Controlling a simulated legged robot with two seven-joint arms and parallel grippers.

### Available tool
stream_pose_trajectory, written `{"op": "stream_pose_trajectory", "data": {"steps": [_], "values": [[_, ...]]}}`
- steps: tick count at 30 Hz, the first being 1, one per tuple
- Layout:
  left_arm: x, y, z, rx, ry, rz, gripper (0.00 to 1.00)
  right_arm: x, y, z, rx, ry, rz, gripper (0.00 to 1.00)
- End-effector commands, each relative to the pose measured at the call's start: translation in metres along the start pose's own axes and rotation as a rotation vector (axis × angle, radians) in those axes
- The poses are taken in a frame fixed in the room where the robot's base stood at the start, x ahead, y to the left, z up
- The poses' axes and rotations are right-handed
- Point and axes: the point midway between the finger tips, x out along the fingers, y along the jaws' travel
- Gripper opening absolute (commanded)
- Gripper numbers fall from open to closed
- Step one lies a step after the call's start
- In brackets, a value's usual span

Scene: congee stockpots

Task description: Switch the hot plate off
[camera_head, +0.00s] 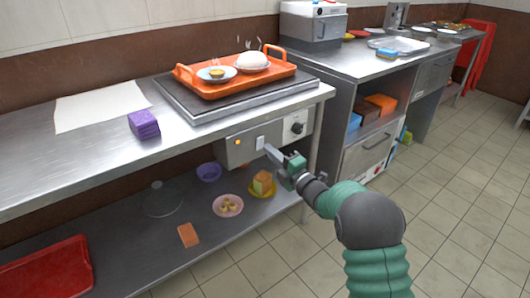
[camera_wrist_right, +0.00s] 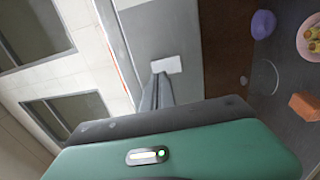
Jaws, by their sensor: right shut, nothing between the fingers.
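The hot plate (camera_head: 215,112) is a dark flat slab on the steel counter, with an orange tray (camera_head: 216,91) on it. Its grey control box (camera_head: 232,155) hangs under the counter's front edge. The box carries a white switch (camera_head: 261,142), a dark round knob (camera_head: 297,127) and a small orange spot like a lamp (camera_head: 238,142). My right gripper (camera_head: 269,148) is shut and empty, its tips at the white switch. In the right wrist view the tips (camera_wrist_right: 157,78) reach the lower edge of the switch (camera_wrist_right: 167,65); I cannot tell whether they touch. My left gripper is not in view.
The tray holds a plate of food and a white rounded item. A purple block (camera_head: 144,124) and a white sheet (camera_head: 100,106) lie left of the hot plate. The lower shelf (camera_head: 205,258) holds bowls, food and a red tray (camera_head: 48,272). Floor is clear at right.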

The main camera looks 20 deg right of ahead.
Motion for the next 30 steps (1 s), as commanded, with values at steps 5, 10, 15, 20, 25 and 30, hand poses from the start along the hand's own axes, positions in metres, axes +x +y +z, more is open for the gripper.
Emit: {"op": "stream_pose_trajectory", "data": {"steps": [5, 10, 15, 20, 25, 30], "values": [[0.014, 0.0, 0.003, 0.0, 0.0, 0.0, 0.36, 0.024, -0.003, 0.0, 0.0, 0.001, 0.001, 0.0], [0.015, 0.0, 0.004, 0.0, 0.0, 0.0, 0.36, 0.031, 0.0, 0.0, 0.002, 0.0, 0.0, 0.0], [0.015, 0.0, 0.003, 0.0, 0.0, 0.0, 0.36, 0.031, 0.0, 0.0, 0.001, -0.001, 0.0, 0.0], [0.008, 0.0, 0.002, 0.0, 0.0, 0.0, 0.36, 0.033, 0.004, 0.0, 0.001, 0.0, -0.011, 0.0], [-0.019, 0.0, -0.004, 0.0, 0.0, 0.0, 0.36, 0.041, 0.012, 0.0, 0.0, 0.0, -0.077, 0.0], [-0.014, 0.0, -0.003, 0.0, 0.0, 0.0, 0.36, 0.042, 0.004, 0.001, 0.0, -0.002, -0.089, 0.0]]}}
